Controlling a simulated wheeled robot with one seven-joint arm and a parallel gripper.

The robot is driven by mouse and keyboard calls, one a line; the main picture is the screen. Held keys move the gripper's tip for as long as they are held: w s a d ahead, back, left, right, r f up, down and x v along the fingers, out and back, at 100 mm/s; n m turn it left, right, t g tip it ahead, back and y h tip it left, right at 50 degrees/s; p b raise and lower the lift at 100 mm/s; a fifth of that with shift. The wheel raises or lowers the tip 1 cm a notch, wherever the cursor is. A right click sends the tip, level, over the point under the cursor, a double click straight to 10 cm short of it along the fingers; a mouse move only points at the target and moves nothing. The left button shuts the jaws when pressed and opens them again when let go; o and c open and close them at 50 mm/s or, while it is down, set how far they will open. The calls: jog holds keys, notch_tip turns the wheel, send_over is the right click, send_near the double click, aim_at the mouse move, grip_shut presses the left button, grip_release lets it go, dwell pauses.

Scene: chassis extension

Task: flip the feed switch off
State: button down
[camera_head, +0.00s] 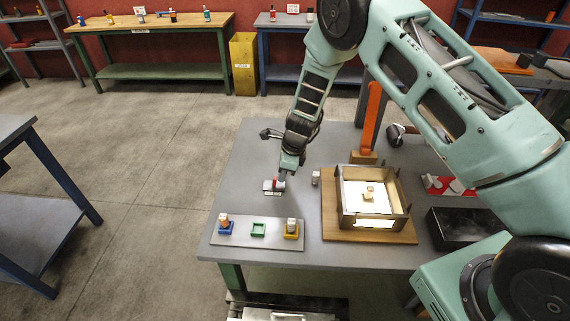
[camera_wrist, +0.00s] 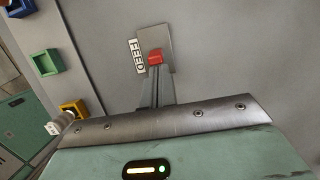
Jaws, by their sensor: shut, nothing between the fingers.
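The feed switch is a small plate (camera_wrist: 156,38) with a red lever (camera_wrist: 155,57) and a white label (camera_wrist: 138,56) reading FEED beside it. In the head view the switch plate (camera_head: 268,187) lies on the grey table, left of the lit box. My gripper (camera_head: 279,178) points down right at the switch. In the wrist view the closed fingertips (camera_wrist: 155,72) are at the red lever, touching or very close; I cannot tell which. Nothing is held. The fingers partly hide the lever's base.
A strip (camera_head: 228,239) with blue, green and yellow holders lies at the table's front left. A lit box (camera_head: 345,218) on a wooden base stands right of the switch, with an orange post (camera_head: 373,115) behind. A small pale object (camera_head: 316,178) stands between.

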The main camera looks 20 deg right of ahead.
jog(key=shift+w+a+r+h+p, duration=0.15)
jog(key=shift+a+r+h+p, duration=0.2)
jog(key=shift+h+p, duration=0.4)
jog(key=shift+f+g, duration=0.2)
jog(key=shift+g, duration=0.1)
jog(key=shift+r+p, duration=0.45)
jog(key=shift+r, duration=0.35)
